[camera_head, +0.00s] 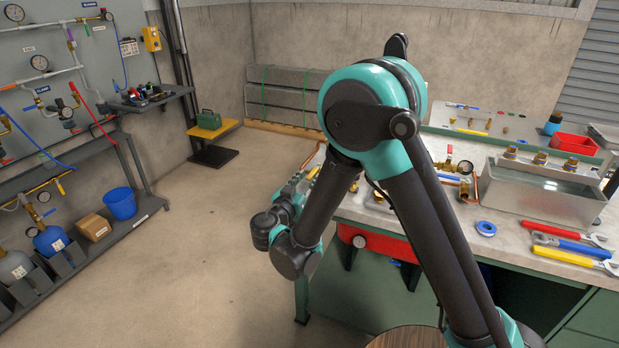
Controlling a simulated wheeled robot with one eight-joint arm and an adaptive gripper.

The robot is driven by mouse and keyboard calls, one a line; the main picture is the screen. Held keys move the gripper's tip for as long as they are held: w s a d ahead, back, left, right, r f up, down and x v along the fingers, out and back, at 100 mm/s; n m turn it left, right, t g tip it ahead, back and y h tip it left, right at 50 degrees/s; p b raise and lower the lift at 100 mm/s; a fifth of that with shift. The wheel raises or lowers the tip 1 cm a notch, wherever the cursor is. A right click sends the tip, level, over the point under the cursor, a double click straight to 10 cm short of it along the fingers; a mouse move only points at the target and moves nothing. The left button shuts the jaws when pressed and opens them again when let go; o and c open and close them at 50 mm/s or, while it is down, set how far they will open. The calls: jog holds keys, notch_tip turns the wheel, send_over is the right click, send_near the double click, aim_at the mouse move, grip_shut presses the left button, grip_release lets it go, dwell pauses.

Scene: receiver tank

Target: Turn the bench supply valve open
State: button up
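My arm reaches up and then down to the left, with its wrist low at the left edge of the workbench (345,203). My gripper (298,187) shows only partly behind the wrist, and I cannot tell whether its fingers are open or shut. On the bench, partly behind my arm, are brass and copper fittings with a pressure gauge (465,167) and a red part beside it. Other valves and gauges are on the grey wall panel (90,50) at left. No label shows which valve is the bench supply valve, and its handle position cannot be read.
A metal water tank (545,195) stands on the bench at right, with wrenches (570,250) and a blue tape roll (486,228) in front. A red bin (575,144) is behind. At left, a rack holds a blue bucket (120,203). The middle floor is clear.

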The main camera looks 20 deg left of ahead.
jog(key=shift+w+d, duration=0.1)
jog(key=shift+w, duration=0.7)
jog(key=shift+c, duration=0.3)
grip_shut()
